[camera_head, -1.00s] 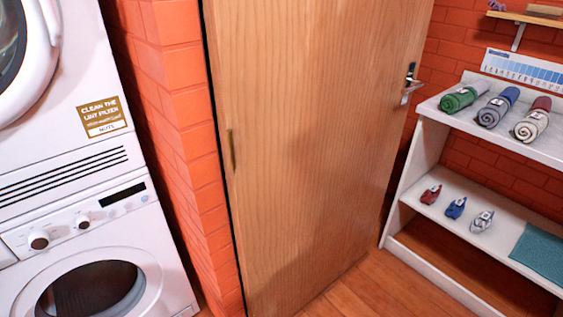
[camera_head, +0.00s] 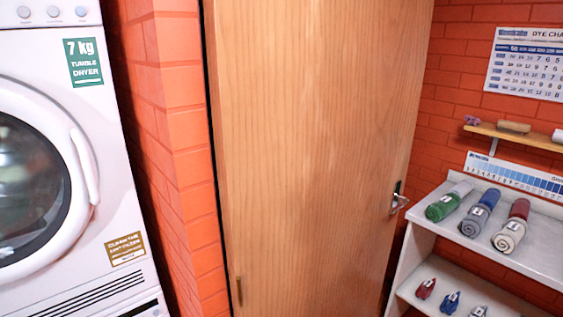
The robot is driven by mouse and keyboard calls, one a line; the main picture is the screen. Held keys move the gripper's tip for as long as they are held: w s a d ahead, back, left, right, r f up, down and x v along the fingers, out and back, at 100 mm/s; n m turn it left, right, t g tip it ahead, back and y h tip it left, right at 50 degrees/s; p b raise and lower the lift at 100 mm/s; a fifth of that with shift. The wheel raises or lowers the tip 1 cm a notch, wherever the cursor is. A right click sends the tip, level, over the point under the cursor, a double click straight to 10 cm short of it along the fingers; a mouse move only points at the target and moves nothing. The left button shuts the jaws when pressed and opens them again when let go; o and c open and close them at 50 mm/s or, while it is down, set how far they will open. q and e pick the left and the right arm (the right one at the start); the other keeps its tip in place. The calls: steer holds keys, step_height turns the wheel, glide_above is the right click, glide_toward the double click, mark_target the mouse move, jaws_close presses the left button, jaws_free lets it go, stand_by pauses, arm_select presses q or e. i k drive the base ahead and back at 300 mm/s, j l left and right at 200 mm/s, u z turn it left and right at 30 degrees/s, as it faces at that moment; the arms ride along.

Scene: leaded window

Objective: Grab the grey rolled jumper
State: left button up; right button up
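Rolled garments lie on the white top shelf at the right in the head view. The grey roll (camera_head: 473,223) is in the middle of the front, its spiral end facing out, with blue (camera_head: 489,199) directly behind it. To its left is a green roll (camera_head: 441,208), with pale grey (camera_head: 461,189) behind. To its right is a cream roll (camera_head: 508,238), with dark red (camera_head: 519,209) behind. I cannot tell whether front and back colours are separate rolls. White tags sit on them. Neither of my grippers is in view.
A wooden door (camera_head: 315,150) with a metal handle (camera_head: 398,204) stands left of the shelf unit (camera_head: 425,245). Small red (camera_head: 426,288), blue (camera_head: 450,302) and grey (camera_head: 478,311) items lie on the lower shelf. A wooden wall shelf (camera_head: 520,134) hangs above; a tumble dryer (camera_head: 112,205) stands left.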

mark_target(473, 226)
steer(key=u, duration=1.5)
steer(key=z, duration=2.75)
steer(key=i+z, duration=0.1)
steer(key=i, duration=0.5)
